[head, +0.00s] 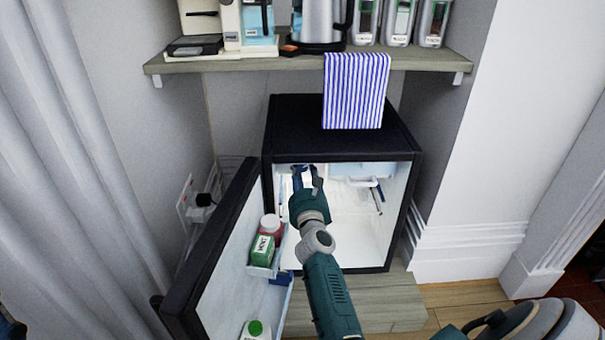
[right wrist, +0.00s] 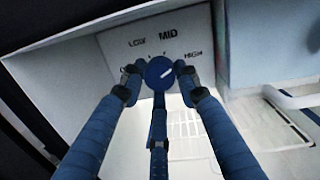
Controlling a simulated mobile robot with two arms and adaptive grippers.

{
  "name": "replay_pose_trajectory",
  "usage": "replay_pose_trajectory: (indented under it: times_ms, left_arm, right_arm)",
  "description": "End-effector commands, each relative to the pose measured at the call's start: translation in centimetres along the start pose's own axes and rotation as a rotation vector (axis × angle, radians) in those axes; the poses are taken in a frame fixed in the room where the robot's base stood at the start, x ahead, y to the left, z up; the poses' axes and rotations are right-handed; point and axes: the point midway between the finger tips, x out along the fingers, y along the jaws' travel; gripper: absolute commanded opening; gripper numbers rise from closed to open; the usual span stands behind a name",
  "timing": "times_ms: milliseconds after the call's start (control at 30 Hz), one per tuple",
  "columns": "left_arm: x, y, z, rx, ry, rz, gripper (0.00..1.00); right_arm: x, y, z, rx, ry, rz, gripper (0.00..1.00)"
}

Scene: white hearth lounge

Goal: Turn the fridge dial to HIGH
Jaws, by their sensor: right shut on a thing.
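The small black fridge (head: 345,140) stands with its door (head: 215,260) open to the left. My right gripper (head: 307,172) reaches into its upper left interior. In the right wrist view, the round blue dial (right wrist: 160,74) sits on a white panel (right wrist: 200,30) marked LOW at left, MID at top and HIGH at right. My right gripper's fingers (right wrist: 158,80) are shut on the dial, one on each side. The dial's white mark points up and right, between MID and HIGH and closer to HIGH. In the head view the dial is hidden. My left gripper is not seen.
The open door's shelves hold a green carton (head: 262,250), a red jar (head: 270,225) and a green-capped bottle (head: 256,329). A striped towel (head: 356,90) hangs from the shelf (head: 230,65) above. A wire rack (right wrist: 185,135) shows inside the fridge.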

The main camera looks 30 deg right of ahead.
Motion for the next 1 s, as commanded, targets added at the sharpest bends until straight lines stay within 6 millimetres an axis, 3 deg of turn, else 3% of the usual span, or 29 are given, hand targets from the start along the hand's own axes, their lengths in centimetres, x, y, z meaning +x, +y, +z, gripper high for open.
replay_pose_trajectory:
  times_ms: [400, 933, 967, 1000]
  left_arm:
    - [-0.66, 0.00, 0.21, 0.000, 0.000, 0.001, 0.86]
    - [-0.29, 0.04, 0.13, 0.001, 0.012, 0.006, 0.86]
    - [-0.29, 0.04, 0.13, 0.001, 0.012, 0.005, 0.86]
    - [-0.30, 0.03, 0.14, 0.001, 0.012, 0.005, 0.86]
  right_arm:
    - [-0.09, 0.11, -0.35, 0.185, -0.005, -0.014, 0.05]
    - [-0.09, 0.09, -0.35, 0.206, -0.006, -0.016, 0.05]
    - [-0.09, 0.08, -0.35, 0.206, -0.006, -0.016, 0.33]
    - [-0.10, 0.08, -0.35, 0.206, -0.005, -0.016, 0.41]
